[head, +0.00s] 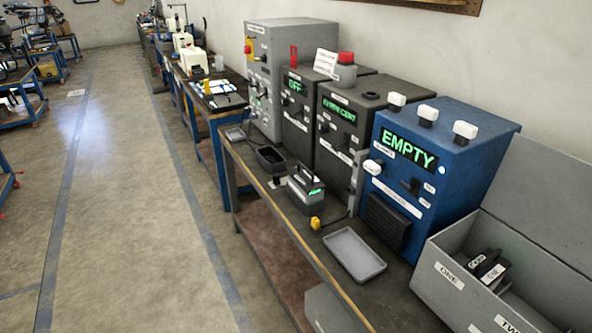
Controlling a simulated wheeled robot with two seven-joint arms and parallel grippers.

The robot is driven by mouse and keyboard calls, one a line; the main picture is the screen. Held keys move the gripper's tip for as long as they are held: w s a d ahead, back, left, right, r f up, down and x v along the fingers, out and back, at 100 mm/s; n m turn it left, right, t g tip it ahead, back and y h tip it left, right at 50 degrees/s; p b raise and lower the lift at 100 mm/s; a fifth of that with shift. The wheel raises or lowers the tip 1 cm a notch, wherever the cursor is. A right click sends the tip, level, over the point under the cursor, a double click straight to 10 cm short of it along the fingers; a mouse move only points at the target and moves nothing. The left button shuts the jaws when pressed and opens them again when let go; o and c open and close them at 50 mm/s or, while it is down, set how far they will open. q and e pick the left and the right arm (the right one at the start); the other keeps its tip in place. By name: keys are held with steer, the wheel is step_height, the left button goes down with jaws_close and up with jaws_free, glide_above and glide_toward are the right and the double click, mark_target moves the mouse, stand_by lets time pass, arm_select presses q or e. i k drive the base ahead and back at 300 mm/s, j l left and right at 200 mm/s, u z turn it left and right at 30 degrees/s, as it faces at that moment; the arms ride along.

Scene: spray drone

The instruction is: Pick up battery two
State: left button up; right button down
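A grey open box (432,273) stands at the bottom right, with a label reading "ONE" on its front and a partly cut-off label starting "TW" further right. A dark block with white labels (488,267) lies inside it; one label seems to read "GOOD". I cannot tell whether this block is battery two. A dark handled unit with a small green display (306,188) stands on the bench near the middle. Neither of my grippers is in view. The right part of the box is cut off by the picture edge.
A blue machine (440,150) showing "EMPTY" stands behind an empty grey tray (354,254) on the bench. Darker machines and a light grey cabinet (290,70) stand further left. A small yellow item (315,223) lies near the front edge. The floor (130,210) at left is clear.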

mark_target(301, 179)
steer(key=z, duration=0.35)
steer(key=i+j+z, duration=0.1)
steer(key=z, duration=0.25)
steer(key=j+z, duration=0.2)
steer(key=z, duration=0.2)
steer(key=i+j+z, duration=0.2)
steer(key=j+z, duration=0.25)
steer(key=j, duration=0.75)
steer(key=j+z, duration=0.45)
steer(key=j, duration=0.75)
